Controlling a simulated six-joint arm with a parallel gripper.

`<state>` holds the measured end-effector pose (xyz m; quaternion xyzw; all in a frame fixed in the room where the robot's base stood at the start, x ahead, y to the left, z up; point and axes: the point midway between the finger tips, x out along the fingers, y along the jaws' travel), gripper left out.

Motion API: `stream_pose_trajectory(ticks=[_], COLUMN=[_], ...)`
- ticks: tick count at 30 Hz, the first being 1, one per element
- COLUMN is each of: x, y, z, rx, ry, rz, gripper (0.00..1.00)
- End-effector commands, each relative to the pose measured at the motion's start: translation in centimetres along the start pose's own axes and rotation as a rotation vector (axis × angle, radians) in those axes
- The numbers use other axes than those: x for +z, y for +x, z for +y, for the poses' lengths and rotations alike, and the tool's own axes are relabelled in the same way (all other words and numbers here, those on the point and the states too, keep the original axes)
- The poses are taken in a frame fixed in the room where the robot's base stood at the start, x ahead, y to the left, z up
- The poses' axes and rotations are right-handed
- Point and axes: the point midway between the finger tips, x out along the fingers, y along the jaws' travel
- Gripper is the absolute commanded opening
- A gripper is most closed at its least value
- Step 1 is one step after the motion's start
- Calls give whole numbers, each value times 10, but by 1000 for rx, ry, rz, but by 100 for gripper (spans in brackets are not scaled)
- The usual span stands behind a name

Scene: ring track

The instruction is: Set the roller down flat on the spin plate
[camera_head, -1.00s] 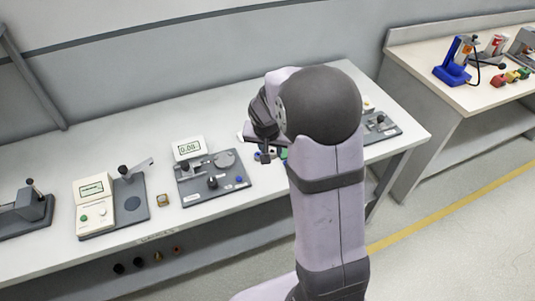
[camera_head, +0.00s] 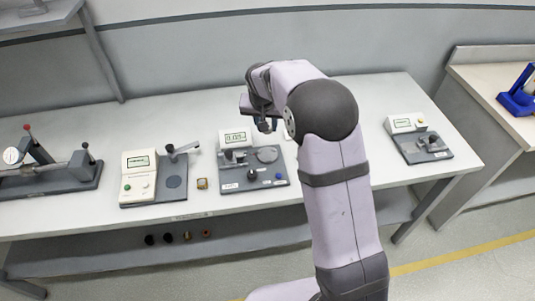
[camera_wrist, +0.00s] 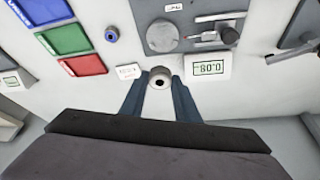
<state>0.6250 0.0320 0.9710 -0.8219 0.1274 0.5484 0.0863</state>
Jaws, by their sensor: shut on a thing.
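My gripper (camera_wrist: 160,95) is shut on the roller (camera_wrist: 160,77), a short pale cylinder with a dark hole in its end, held between the fingertips. In the wrist view the spin plate (camera_wrist: 162,36), a round grey disc on a dark grey base, lies just beyond the roller and apart from it. In the head view my gripper (camera_head: 266,122) is just behind the spin plate (camera_head: 267,154) in the picture and appears above the bench. The roller is too small to make out clearly there.
A display box (camera_head: 236,138) stands behind the base, near my gripper. Blue, green and red trays (camera_wrist: 71,40) and a small blue-centred ring (camera_wrist: 111,33) lie to the left in the wrist view. Another gauge station (camera_head: 155,178) stands left on the bench.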

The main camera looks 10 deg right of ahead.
Motion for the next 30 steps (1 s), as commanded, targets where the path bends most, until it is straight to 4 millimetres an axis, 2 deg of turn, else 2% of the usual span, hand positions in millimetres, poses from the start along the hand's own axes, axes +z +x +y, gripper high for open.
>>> stream_pose_trajectory(ticks=[3,15,27,30], x=[7,10,31,32], y=[-1,2,50,56], z=[2,3,4,4], rx=[-20,-43,-42,-42], ry=[-50,-107,-107,-107], rz=[-3,-2,-4,-2], gripper=[4,4,4,4])
